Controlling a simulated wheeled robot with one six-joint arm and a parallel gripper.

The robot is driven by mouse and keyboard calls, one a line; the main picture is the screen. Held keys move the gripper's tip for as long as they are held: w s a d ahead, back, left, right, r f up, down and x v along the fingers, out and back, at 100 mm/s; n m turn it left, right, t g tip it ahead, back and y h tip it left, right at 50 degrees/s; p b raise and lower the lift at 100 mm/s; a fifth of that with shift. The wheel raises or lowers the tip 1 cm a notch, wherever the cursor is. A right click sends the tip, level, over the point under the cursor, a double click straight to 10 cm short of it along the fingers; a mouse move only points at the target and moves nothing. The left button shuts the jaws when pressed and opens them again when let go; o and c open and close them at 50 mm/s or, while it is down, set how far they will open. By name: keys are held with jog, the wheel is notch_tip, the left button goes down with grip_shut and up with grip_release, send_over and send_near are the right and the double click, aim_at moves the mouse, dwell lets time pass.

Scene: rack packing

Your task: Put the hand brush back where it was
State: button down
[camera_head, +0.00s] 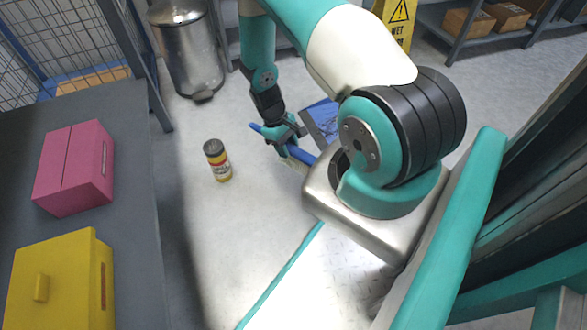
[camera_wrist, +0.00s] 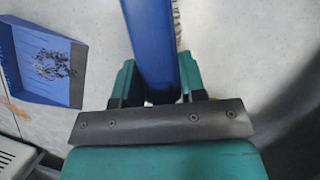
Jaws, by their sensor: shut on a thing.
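The blue hand brush (camera_wrist: 150,45) is between the jaws of my gripper (camera_wrist: 158,95) in the wrist view, with some pale bristles showing at its right edge. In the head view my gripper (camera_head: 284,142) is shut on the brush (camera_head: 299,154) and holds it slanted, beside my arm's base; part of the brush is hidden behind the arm. A blue dustpan (camera_wrist: 45,65) with dark debris in it lies on the floor at the left of the wrist view. It also shows in the head view (camera_head: 318,117), partly hidden behind my arm.
A grey table (camera_head: 130,220) at left bears a pink box (camera_head: 75,168) and a yellow box (camera_head: 62,280). A metal bin (camera_head: 186,50), a yellow wet-floor sign (camera_head: 398,22) and a shelf (camera_head: 480,40) stand behind.

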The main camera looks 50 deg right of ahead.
jog(key=x, duration=0.2)
jog(key=d+b+x, duration=0.1)
jog(key=x, duration=0.1)
jog(key=shift+f, duration=0.2)
jog(key=shift+f+b, duration=4.35)
jog(key=shift+f, duration=0.8)
jog(key=shift+f+b, duration=0.3)
jog(key=shift+f, duration=0.35)
jog(key=c, duration=0.6)
grip_release()
jog(key=p+v, duration=0.9)
jog(key=v, duration=0.7)
jog(key=shift+a+r, duration=0.15)
jog(key=shift+w+r, duration=0.2)
jog(key=shift+r, duration=0.35)
